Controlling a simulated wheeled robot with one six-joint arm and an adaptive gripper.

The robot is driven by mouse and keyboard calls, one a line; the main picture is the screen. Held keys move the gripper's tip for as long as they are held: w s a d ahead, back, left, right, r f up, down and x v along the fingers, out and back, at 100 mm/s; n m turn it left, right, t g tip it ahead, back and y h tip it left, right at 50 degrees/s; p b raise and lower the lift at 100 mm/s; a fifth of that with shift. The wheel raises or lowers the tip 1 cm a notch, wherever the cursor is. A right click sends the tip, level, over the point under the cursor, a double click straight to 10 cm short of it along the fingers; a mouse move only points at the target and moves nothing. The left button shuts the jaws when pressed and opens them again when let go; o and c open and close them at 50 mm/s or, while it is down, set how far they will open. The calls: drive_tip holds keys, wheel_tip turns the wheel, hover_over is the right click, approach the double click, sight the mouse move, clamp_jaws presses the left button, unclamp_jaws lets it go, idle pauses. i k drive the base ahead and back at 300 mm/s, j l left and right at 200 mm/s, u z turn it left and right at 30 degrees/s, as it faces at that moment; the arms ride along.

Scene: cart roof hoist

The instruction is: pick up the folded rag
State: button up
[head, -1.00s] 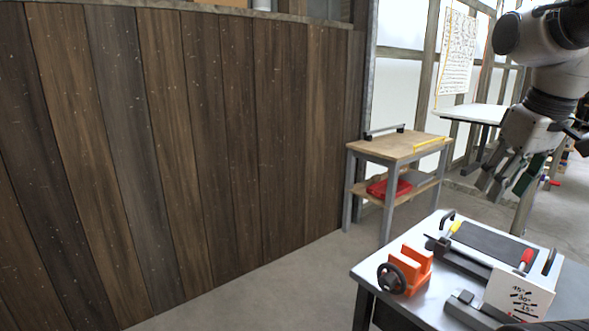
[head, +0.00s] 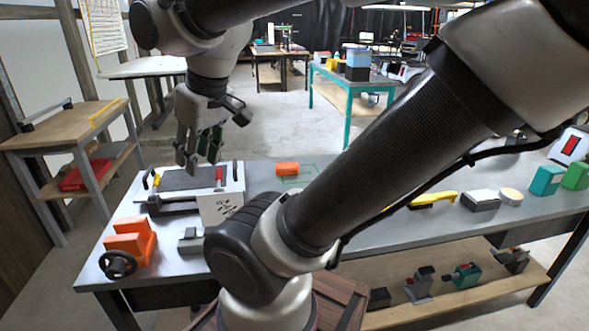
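I cannot make out the folded rag for certain. A small orange block-like item (head: 288,168) lies at the back of the long grey workbench (head: 262,180), beside a green outline; I cannot tell if it is cloth. A grey item with a pale top (head: 480,200) lies farther right on the bench. My gripper (head: 198,160) hangs fingers down over the bench's left part, above the white-framed device with a dark bed (head: 190,180), left of the orange item. Its fingers are apart, with nothing seen between them. My arm hides the middle of the bench.
An orange vise (head: 132,243) with a black handwheel stands at the bench's left front, near an angle sign (head: 220,205). A yellow tool (head: 434,198), a round pale item (head: 511,196) and teal and green boxes (head: 547,180) stand to the right. A wooden cart (head: 75,128) stands left.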

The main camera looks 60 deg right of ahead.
sight(286, 168)
drive_tip(key=z, duration=1.6)
